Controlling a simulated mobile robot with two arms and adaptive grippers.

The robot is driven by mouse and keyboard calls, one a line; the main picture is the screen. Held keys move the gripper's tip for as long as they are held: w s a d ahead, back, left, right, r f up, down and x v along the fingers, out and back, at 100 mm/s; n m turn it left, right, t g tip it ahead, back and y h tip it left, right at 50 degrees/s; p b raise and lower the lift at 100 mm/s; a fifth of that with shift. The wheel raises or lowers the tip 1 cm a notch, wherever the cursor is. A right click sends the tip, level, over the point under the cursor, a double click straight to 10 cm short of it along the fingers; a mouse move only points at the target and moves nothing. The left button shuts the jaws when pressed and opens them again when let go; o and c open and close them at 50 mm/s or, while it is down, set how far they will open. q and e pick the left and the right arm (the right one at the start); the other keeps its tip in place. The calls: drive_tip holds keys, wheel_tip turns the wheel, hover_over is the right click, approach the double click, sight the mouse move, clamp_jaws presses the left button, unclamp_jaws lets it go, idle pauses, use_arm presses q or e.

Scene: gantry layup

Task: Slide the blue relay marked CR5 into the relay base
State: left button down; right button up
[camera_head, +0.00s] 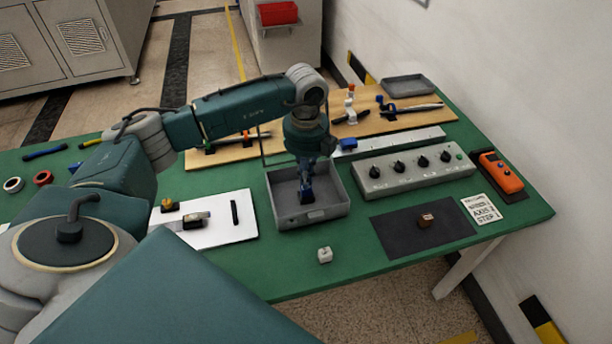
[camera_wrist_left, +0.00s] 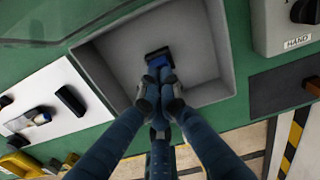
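A small blue and black block, which looks like the blue relay (camera_head: 306,196), is in the grey open tray (camera_head: 335,211). My left gripper (camera_head: 305,170) points down into the tray, its fingers close together on the block. In the left wrist view the block (camera_wrist_left: 158,58) shows at the fingertips (camera_wrist_left: 161,82), against the tray's floor. I cannot read CR5 on it. A black and pale part with some blue (camera_head: 194,220), perhaps the relay base, lies on the white board (camera_head: 235,236) left of the tray. My right gripper is not in view.
A grey control box with knobs (camera_head: 415,170) stands right of the tray. A dark mat (camera_head: 390,232) holds a brown block (camera_head: 425,220). Wooden boards with tools (camera_head: 400,118) lie behind.

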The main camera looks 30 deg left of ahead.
use_arm(q)
drive_tip(key=shift+f+b, duration=0.5)
drive_tip(key=shift+f, duration=0.15)
drive_tip(key=shift+r, duration=0.15)
